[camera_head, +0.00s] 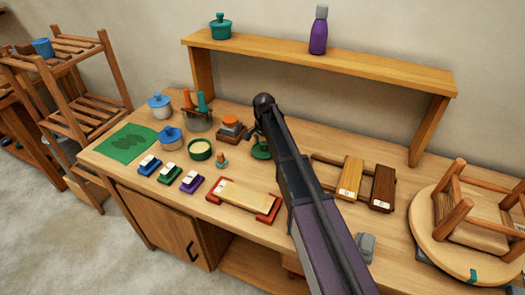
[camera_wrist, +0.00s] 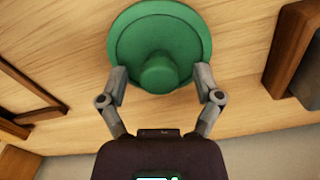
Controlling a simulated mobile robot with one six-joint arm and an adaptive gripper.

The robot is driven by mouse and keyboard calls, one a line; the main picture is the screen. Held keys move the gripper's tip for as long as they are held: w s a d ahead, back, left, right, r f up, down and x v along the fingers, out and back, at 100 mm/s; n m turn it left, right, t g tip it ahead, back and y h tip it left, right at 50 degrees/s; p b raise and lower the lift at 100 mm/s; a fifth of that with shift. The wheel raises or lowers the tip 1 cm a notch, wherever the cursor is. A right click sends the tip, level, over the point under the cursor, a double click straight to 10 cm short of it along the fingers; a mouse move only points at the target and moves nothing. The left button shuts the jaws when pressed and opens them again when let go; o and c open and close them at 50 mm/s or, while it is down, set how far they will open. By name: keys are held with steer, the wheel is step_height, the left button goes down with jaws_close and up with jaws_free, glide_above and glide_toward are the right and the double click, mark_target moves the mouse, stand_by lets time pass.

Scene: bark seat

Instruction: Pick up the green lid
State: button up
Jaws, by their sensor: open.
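The green lid (camera_wrist: 190,30) is round with a raised knob in its middle. In the wrist view it lies on the wooden bench top at the upper centre. My gripper (camera_wrist: 164,85) is open, with one finger at each side of the lid's near part and the knob between them. I cannot tell whether the fingers touch the lid. In the head view the lid (camera_head: 262,152) shows partly behind my arm, and my fingertips (camera_head: 256,138) are close by it.
Wooden blocks (camera_head: 350,177) lie to the right, before an upturned stool (camera_head: 470,205). A raised shelf (camera_head: 340,62) runs behind.

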mark_target(264, 143)
steer(key=c, duration=1.1)
steer(key=shift+c, duration=0.2)
steer(key=shift+r, duration=0.2)
step_height(264, 143, up, 4)
steer(key=p, duration=0.4)
steer(key=shift+f, duration=0.1)
steer(key=s, duration=0.5)
steer(key=s+d, duration=0.1)
steer(key=s, duration=0.4)
steer(key=s+p, duration=0.1)
steer(key=s, duration=0.5)
steer(key=shift+d+r, duration=0.15)
steer(key=shift+r, duration=0.25)
steer(key=shift+s, duration=0.2)
